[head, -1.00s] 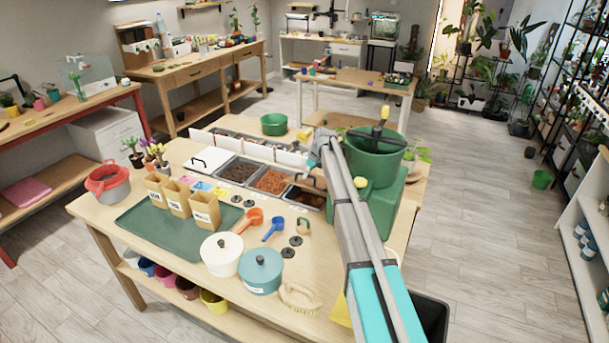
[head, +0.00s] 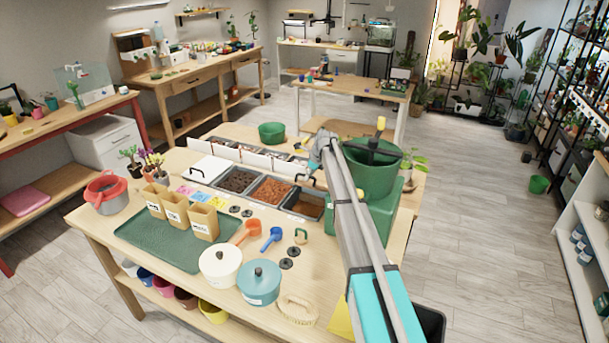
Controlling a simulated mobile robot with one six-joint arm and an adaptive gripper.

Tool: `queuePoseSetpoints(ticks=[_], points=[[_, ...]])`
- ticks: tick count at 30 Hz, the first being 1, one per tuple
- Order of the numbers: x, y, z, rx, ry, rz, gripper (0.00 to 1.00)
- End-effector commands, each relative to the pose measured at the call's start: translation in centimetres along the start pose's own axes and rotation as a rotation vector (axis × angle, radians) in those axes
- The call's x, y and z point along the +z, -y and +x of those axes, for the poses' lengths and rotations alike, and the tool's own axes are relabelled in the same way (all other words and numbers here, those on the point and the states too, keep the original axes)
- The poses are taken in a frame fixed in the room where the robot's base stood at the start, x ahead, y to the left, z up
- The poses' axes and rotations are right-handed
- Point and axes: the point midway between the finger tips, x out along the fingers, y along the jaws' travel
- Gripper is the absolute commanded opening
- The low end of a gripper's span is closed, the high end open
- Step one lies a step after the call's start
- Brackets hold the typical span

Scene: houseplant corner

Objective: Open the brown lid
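The row of bins stands on the wooden table left of my arm. The right-hand bin (head: 303,204) is uncovered and I can see into it. The brown lid (head: 316,185) appears raised at its back edge, partly behind my arm; a dark handle shows there. How far it is tilted is hard to tell. My gripper (head: 318,161) is near the lid, mostly hidden by my own arm, and its fingers cannot be made out. I cannot tell whether it touches the lid.
A white lid (head: 208,168) covers the left bin. Bins of dark soil (head: 238,181) and orange-brown material (head: 270,189) lie between. A green machine (head: 370,175) stands close right of my arm. A white pot (head: 220,266), teal pot (head: 258,284) and scoops stand in front.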

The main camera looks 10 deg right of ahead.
Motion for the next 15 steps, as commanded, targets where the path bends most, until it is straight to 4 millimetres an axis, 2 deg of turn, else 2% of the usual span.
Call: queuePoseSetpoints(ticks=[1,2,15], points=[[0.01,0.09,0.04,-0.002,-0.001,0.000,0.48],[0.04,0.05,0.05,-0.002,0.000,-0.001,0.52],[0.21,-0.06,-0.21,0.001,0.000,-0.002,0.52]])
